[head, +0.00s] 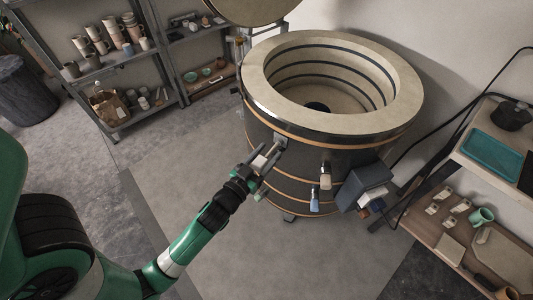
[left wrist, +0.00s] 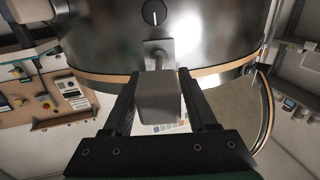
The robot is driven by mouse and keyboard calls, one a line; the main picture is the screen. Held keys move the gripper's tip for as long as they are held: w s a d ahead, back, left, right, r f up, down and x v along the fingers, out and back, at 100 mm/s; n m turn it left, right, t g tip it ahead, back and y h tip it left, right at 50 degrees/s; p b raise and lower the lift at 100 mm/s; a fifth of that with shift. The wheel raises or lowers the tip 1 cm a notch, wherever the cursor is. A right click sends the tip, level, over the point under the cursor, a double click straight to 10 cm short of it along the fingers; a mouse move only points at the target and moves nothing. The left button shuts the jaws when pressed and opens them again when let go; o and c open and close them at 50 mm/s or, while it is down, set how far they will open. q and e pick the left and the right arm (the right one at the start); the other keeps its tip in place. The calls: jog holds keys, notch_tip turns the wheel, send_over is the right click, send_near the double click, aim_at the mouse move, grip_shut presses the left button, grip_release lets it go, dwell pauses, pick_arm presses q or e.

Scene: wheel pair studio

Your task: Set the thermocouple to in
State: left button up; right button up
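The kiln (head: 330,130) is a round, dark-jacketed drum with an open top and pale brick lining. The thermocouple appears to be the grey block (left wrist: 158,98) in the left wrist view, joined by a short stem to the kiln's dark wall. In the head view the block (head: 260,162) shows pale at the kiln's left front. My left gripper (head: 264,155) is around it, one finger on each side, with narrow gaps that look open; the fingers also show in the left wrist view (left wrist: 157,78). Whether they touch it is hard to see. My right gripper is in neither view.
Two more fittings, a pale one (head: 326,176) and a blue one (head: 314,200), stick out of the kiln's front. A blue-grey box (head: 364,186) hangs at its right. Shelves stand at back left and right. The floor (head: 170,185) before the kiln is clear.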

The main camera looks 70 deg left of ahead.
pick_arm(q)
grip_shut()
dwell(1.1)
